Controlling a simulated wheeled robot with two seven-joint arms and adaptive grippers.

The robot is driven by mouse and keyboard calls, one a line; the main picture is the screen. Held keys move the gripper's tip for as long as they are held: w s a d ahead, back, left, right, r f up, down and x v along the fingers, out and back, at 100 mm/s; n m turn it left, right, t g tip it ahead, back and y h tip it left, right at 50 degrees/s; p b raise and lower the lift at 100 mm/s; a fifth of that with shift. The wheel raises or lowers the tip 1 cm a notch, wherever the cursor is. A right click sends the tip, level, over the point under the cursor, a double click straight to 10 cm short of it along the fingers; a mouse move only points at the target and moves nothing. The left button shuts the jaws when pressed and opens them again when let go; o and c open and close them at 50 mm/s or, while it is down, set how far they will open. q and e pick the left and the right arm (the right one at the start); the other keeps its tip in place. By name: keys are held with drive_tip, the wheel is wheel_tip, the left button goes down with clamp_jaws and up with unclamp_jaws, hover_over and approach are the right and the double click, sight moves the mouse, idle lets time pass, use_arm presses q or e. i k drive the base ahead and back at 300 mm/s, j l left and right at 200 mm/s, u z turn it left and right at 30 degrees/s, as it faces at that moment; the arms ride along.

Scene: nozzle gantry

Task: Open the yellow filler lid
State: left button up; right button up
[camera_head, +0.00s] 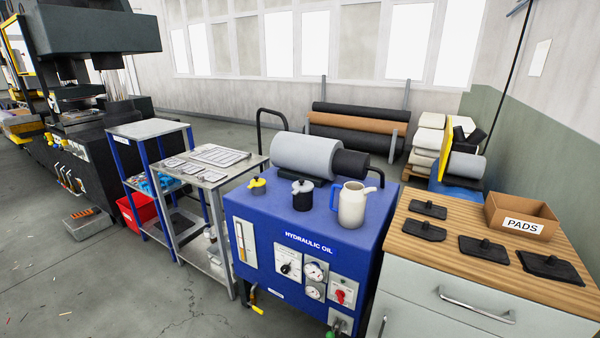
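The yellow filler lid (257,184) sits on top of the blue hydraulic oil unit (310,228), near its left front corner. It appears seated on a small neck, with a dark knob or cap on it. A black filler with a grey cap (302,192) stands to its right. A white jug (353,205) with a blue handle or spout stands further right on the same top. Neither of my grippers is in view.
A grey motor (305,156) lies behind the lid on the unit, with a black handrail behind. A metal cart (212,178) stands left. A wooden-topped cabinet (455,252) with black pads and a PADS box (520,217) stands right. Open floor lies at the lower left.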

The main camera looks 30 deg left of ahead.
sight(257, 181)
drive_tip(key=u, duration=1.25)
drive_tip(key=i+j+z, duration=0.4)
drive_tip(key=j, duration=0.35)
drive_tip(key=i+j+z, duration=0.2)
drive_tip(key=j, duration=0.25)
drive_tip(key=i+j+z, duration=0.15)
drive_tip(key=j, duration=0.3)
drive_tip(key=i+j+z, duration=0.2)
drive_tip(key=j, duration=0.25)
drive_tip(key=j+z, duration=0.2)
drive_tip(key=j, duration=0.25)
drive_tip(key=i+j+z, duration=0.2)
drive_tip(key=j, duration=0.3)
drive_tip(key=k, duration=0.1)
